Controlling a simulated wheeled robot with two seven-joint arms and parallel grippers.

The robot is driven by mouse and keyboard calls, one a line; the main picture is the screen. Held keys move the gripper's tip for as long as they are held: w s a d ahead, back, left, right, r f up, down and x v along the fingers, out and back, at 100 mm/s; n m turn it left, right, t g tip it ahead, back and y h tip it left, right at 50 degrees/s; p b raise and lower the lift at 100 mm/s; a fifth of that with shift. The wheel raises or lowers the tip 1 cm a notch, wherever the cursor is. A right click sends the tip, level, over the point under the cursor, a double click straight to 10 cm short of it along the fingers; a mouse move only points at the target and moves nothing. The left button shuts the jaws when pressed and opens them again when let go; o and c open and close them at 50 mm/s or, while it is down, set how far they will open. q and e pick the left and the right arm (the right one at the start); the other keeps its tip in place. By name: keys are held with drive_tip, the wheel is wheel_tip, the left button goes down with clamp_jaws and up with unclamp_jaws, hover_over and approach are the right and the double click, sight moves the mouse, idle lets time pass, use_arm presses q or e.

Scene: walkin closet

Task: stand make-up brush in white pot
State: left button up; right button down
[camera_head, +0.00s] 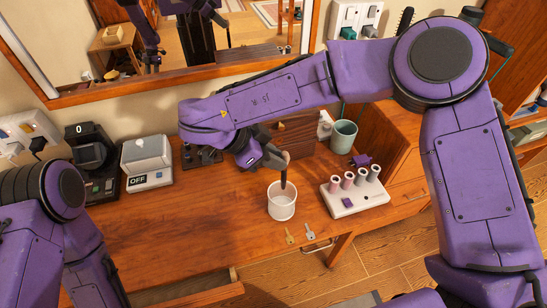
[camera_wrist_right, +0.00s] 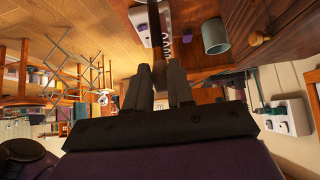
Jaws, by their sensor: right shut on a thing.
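The white pot (camera_head: 282,210) stands upright on the wooden desk, near its front edge. My right gripper (camera_head: 276,158) is shut on the make-up brush (camera_head: 284,176), which hangs roughly upright with its dark lower end at the pot's opening. I cannot tell whether that end is inside the rim or just above it. In the right wrist view the dark brush (camera_wrist_right: 155,35) runs from between the fingers of the right gripper (camera_wrist_right: 160,80). My left arm shows at the left in the head view, but its gripper is out of view.
A white stand (camera_head: 358,200) with several pink and grey tubes is right of the pot. A teal cup (camera_head: 344,136) stands behind it. Keys (camera_head: 310,232) lie by the front edge. A grey-and-white box (camera_head: 147,160) stands at the left. The desk's left middle is clear.

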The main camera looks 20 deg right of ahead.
wheel_tip(320, 180, down, 7)
drive_tip(key=b, duration=0.1)
drive_tip(key=shift+f+b, duration=0.2)
drive_tip(key=shift+b, duration=0.1)
drive_tip(key=c, duration=0.9)
unclamp_jaws()
drive_tip(key=v, duration=1)
drive_tip(key=shift+a+r+b, duration=0.2)
drive_tip(key=shift+b, duration=0.25)
